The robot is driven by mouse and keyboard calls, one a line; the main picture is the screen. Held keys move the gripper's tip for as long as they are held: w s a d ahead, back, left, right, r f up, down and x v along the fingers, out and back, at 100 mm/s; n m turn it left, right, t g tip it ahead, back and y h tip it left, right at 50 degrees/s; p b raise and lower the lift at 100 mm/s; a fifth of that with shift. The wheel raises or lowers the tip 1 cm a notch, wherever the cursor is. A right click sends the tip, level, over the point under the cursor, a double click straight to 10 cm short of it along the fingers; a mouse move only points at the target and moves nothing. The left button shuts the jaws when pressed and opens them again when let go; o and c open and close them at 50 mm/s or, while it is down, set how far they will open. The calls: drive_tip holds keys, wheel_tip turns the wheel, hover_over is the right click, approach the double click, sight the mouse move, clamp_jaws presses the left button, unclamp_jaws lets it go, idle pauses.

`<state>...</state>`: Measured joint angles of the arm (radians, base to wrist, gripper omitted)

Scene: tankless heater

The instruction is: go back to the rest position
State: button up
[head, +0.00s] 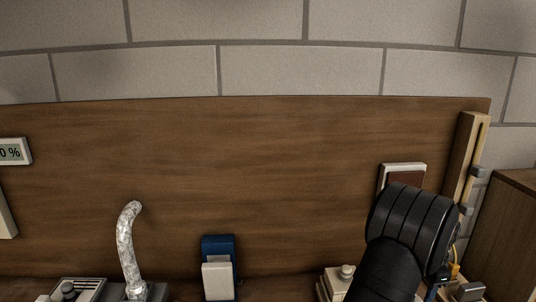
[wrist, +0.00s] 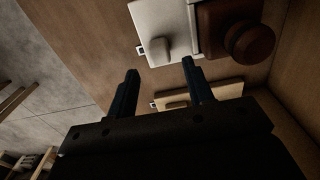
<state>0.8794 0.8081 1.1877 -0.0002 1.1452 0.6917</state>
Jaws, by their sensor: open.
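My gripper (wrist: 160,82) shows in the wrist view with its two dark fingers apart and nothing between them. Its fingertips lie just below a white box with a lever or knob (wrist: 165,28). Whether the fingers touch anything is hard to tell. In the head view only my black arm shows at the lower right; the gripper is hidden behind it or out of frame.
A brown block with a round knob (wrist: 248,40) is right of the white box. A beige plate (wrist: 210,92) lies behind the fingers. In the head view, a silver flexible pipe (head: 127,245), a blue and white device (head: 218,270) and a percent display (head: 12,152) show before the wooden board (head: 290,170).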

wheel_tip(320, 180, down, 5)
drive_tip(key=shift+r, duration=0.1)
drive_tip(key=shift+a, duration=0.25)
